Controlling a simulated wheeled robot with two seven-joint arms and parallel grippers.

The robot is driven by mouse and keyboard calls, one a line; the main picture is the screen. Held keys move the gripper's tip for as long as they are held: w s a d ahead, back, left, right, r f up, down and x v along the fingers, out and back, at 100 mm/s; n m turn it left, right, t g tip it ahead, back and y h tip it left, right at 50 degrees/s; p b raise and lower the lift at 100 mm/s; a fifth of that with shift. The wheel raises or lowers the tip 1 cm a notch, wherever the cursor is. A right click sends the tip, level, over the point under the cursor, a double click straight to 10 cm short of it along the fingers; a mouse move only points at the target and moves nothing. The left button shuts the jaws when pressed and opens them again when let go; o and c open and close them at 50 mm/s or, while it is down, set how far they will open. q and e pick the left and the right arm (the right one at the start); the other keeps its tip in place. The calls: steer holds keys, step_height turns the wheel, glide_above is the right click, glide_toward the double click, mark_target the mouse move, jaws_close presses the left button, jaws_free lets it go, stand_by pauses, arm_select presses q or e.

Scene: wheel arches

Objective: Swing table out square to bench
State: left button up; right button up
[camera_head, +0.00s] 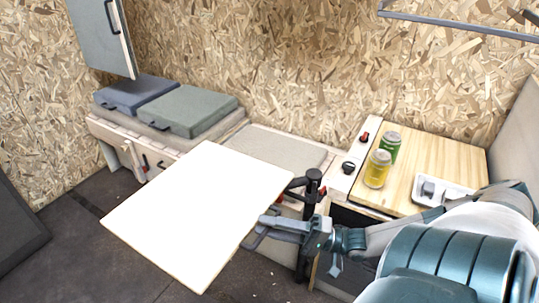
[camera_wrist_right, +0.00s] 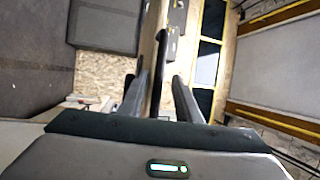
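The white table top (camera_head: 195,208) sits beside a dark post (camera_head: 309,205) with a black arm, in front of the bench (camera_head: 265,150). It lies at an angle to the bench, not square to it. My right gripper (camera_head: 257,230) is at the table's right edge, near the post. In the right wrist view its two fingers (camera_wrist_right: 160,98) stand apart, with a thin edge and a dark strip between them. I cannot tell whether they touch either one. My left gripper is not in view.
Grey and blue cushions (camera_head: 195,110) lie on the bench at left. A wooden counter (camera_head: 425,155) at right holds a green can (camera_head: 390,147), a yellow can (camera_head: 377,170) and a white tray (camera_head: 442,191). A cabinet door (camera_head: 98,38) hangs at upper left. Dark floor (camera_head: 70,245) is clear at lower left.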

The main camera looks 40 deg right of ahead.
steer(key=shift+f, duration=0.15)
stand_by(0.3)
steer(key=shift+s, duration=0.15)
